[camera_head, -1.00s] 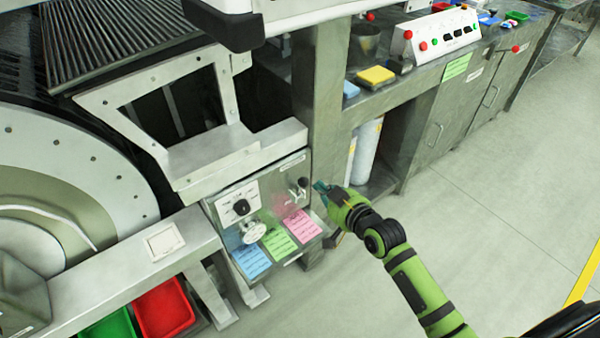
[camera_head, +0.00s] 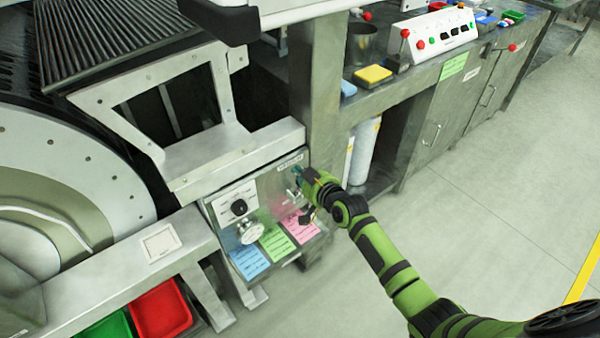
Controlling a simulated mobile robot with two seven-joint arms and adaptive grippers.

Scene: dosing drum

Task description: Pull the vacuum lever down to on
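The vacuum lever is on the right end of the metal control panel (camera_head: 268,190), at the tip of my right gripper (camera_head: 299,174). The gripper covers most of the lever, so I cannot tell its position or whether they touch. A small dark piece shows just below the gripper; I cannot tell if it is the lever's knob or a gripper part. The gripper's fingertips are small and partly hidden, and I cannot tell whether they are open. My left gripper is not in view.
The panel also has a black rotary knob (camera_head: 239,207), a round gauge-like part (camera_head: 250,232) and blue, green (camera_head: 276,244) and pink notes. A red bin (camera_head: 160,312) and a green bin stand below left. A steel post (camera_head: 318,95) rises behind. The floor at right is clear.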

